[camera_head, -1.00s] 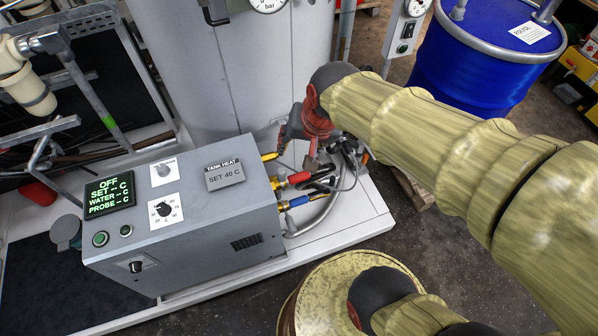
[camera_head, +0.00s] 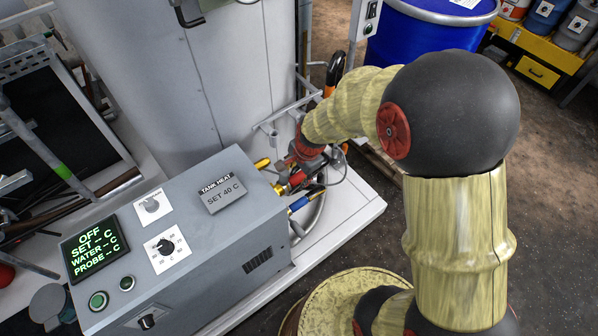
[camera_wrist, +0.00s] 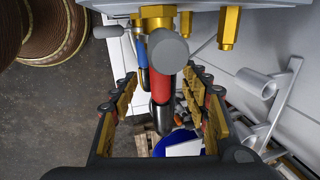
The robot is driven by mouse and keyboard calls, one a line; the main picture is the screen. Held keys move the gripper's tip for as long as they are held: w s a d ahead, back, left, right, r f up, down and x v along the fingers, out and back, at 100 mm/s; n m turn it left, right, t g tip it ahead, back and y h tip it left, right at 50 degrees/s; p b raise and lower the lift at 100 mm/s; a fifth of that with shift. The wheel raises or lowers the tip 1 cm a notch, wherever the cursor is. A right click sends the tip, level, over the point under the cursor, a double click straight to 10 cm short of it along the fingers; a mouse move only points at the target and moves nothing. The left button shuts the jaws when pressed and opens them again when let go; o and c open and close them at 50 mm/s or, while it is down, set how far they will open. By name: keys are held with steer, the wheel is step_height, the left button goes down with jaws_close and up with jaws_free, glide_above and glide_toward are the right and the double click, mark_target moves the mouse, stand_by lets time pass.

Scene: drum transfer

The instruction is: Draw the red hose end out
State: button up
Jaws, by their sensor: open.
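The red hose end (camera_wrist: 162,86) sits at a brass fitting (camera_wrist: 156,18) on the grey heater box, in the upper middle of the wrist view. A grey round part covers some of it there, and its lower part is black. My gripper (camera_wrist: 163,80) is open, with one finger on each side of the red hose end and visible gaps between. In the head view, the red hose end (camera_head: 297,180) shows beside the heater box (camera_head: 190,240), partly covered by my gripper (camera_head: 287,168).
A blue hose end (camera_head: 299,203) is close beside the red one. A free brass fitting (camera_wrist: 229,28) and grey bracket tubes (camera_wrist: 262,82) are to the right in the wrist view. A tall grey tank (camera_head: 190,80) stands behind; a blue drum (camera_head: 420,38) is farther back.

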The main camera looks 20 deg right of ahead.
mark_target(295, 178)
steer(key=b+x, duration=0.1)
steer(key=x, duration=0.3)
steer(key=shift+f, duration=0.1)
steer(key=shift+c, duration=0.6)
jaws_close()
